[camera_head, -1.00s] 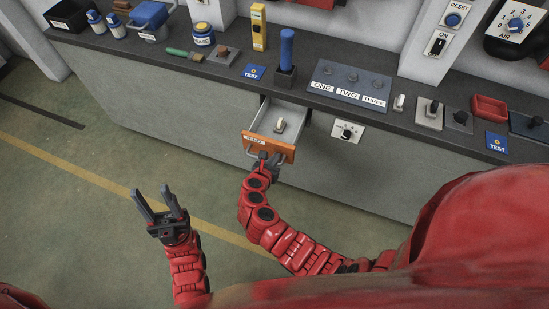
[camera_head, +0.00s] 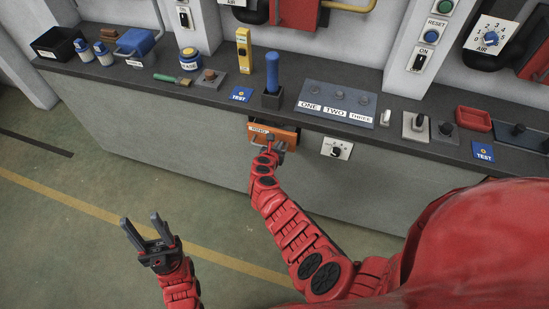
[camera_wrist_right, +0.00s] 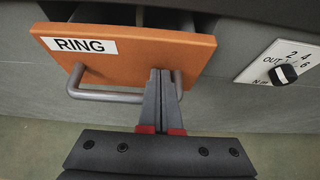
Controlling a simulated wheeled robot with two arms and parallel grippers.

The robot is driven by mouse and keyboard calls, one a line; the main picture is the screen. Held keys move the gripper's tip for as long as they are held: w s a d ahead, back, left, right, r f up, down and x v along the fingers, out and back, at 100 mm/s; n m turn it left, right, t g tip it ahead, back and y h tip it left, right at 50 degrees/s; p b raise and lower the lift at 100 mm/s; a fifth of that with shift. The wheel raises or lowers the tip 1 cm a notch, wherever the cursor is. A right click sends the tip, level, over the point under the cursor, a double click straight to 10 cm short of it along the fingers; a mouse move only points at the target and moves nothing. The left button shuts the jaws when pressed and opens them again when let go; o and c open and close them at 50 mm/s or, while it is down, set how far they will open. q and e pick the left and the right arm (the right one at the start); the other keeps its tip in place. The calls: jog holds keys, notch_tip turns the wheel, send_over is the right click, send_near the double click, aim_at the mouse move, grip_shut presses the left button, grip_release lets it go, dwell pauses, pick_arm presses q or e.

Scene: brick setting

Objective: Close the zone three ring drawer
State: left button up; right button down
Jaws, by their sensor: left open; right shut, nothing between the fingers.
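The ring drawer shows its orange front (camera_head: 262,130) under the bench top, below the blue-handled tool. In the right wrist view its front (camera_wrist_right: 130,52) bears a RING label, and a narrow dark gap behind its top edge shows it slightly open. The grey bar handle (camera_wrist_right: 100,95) runs along the front. My right gripper (camera_head: 270,146) is shut and empty, its fingertips (camera_wrist_right: 163,75) at the drawer front by the right part of the handle; I cannot tell if they touch. My left gripper (camera_head: 142,222) is open and empty above the floor.
A dial panel (camera_head: 337,148) sits on the bench face right of the drawer. The bench top (camera_head: 215,97) overhangs it and carries a blue-handled tool (camera_head: 272,78), a ONE TWO THREE panel (camera_head: 337,104) and a red tray (camera_head: 473,119). The floor in front is clear.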

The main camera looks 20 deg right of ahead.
jog(key=shift+w+d+r+b, duration=0.1)
jog(key=shift+w+d+b, duration=0.25)
jog(key=shift+w, duration=0.3)
jog(key=shift+w+d+r+b, duration=0.1)
jog(key=shift+w+d+b, duration=0.05)
jog(key=shift+w+d, duration=0.4)
